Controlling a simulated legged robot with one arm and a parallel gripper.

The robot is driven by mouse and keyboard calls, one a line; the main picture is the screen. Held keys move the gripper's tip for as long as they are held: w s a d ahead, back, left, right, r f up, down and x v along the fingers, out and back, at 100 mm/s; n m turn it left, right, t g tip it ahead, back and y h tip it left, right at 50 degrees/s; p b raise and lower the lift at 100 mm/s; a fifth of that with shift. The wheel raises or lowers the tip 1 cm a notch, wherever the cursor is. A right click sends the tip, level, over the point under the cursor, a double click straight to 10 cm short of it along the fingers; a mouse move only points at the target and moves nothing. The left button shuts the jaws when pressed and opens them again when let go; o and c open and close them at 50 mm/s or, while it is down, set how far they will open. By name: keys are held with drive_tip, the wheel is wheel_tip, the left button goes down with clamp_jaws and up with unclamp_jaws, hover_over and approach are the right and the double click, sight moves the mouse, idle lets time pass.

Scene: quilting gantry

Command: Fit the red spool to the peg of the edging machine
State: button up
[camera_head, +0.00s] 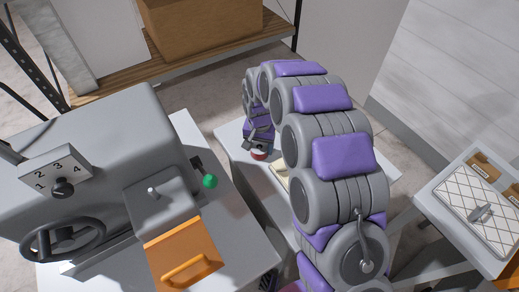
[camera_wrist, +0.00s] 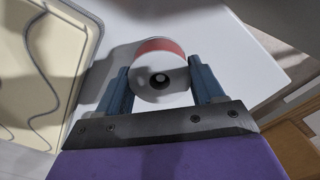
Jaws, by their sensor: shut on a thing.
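The red spool (camera_wrist: 160,46) sits between the blue-grey fingers of my gripper (camera_wrist: 159,75) in the wrist view. Its pale end with a dark centre hole faces the camera. In the head view, my gripper (camera_head: 258,142) is low over a white table, with the spool (camera_head: 259,155) at its tip. I cannot tell whether the spool touches the table. The grey machine (camera_head: 110,125) stands at the left. A short pale peg (camera_head: 152,192) stands on its lower block, well left of my gripper.
The machine carries a numbered dial (camera_head: 62,187), a handwheel (camera_head: 62,238), a green knob (camera_head: 210,181) and an orange flap (camera_head: 182,256). A cream tray (camera_wrist: 88,42) with a cord lies beside the spool. A quilted panel (camera_head: 487,205) lies at right. A cardboard box (camera_head: 205,40) sits on a back shelf.

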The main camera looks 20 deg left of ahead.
drive_tip(key=shift+a, duration=0.1)
drive_tip(key=shift+c, duration=1.1)
drive_tip(key=shift+r, duration=0.2)
drive_tip(key=shift+r+p, duration=1)
drive_tip(key=shift+r, duration=1.4)
